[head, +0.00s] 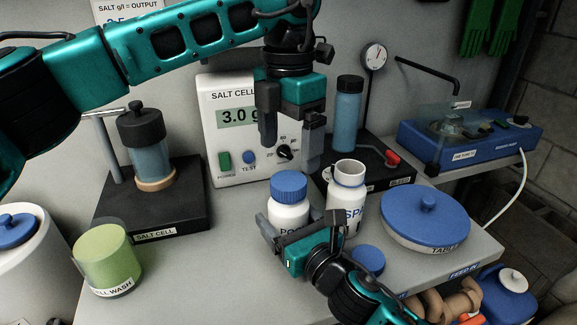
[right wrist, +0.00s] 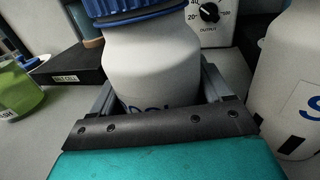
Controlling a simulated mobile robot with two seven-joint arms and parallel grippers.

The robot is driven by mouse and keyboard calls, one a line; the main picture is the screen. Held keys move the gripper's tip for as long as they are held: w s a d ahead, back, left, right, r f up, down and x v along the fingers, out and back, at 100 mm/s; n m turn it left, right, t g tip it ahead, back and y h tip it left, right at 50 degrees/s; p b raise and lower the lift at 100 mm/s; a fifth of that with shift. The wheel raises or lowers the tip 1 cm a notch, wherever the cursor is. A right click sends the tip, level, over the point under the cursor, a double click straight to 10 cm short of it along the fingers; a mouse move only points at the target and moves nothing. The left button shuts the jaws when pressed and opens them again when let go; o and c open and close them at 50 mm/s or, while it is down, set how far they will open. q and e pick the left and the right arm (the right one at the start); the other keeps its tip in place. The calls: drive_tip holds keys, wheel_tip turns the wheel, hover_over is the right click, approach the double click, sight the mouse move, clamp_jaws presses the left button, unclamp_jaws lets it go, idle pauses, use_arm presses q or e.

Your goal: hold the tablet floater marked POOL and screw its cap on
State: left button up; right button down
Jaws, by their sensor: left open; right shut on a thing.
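The white tablet floater marked POOL (head: 290,217) stands upright on the bench, its lettering partly hidden by my right gripper. A ribbed blue cap (head: 289,185) sits level on its mouth; how tight it is cannot be told. My right gripper (head: 298,226) is shut on the floater's body from the front. In the right wrist view the floater (right wrist: 152,70) stands between the jaws, with the cap (right wrist: 125,10) cut off by the top edge. My left gripper (head: 291,150) points down, open and empty, above the cap and apart from it.
An open white floater marked SPA (head: 347,190) stands close to the right. A loose blue cap (head: 368,260) lies by my right arm. The blue-lidded tub (head: 425,216), salt cell stand (head: 155,205), green cup (head: 106,258) and meter (head: 238,150) surround the area.

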sight(286, 201)
use_arm(q)
wheel_tip(286, 201, up, 6)
drive_tip(key=shift+f, duration=0.1)
use_arm(e)
drive_tip(key=shift+r, duration=0.1)
idle(0.3)
drive_tip(key=shift+r+p, duration=2)
drive_tip(key=shift+p, duration=0.3)
use_arm(q)
wheel_tip(286, 201, up, 4)
drive_tip(key=shift+r, duration=0.25)
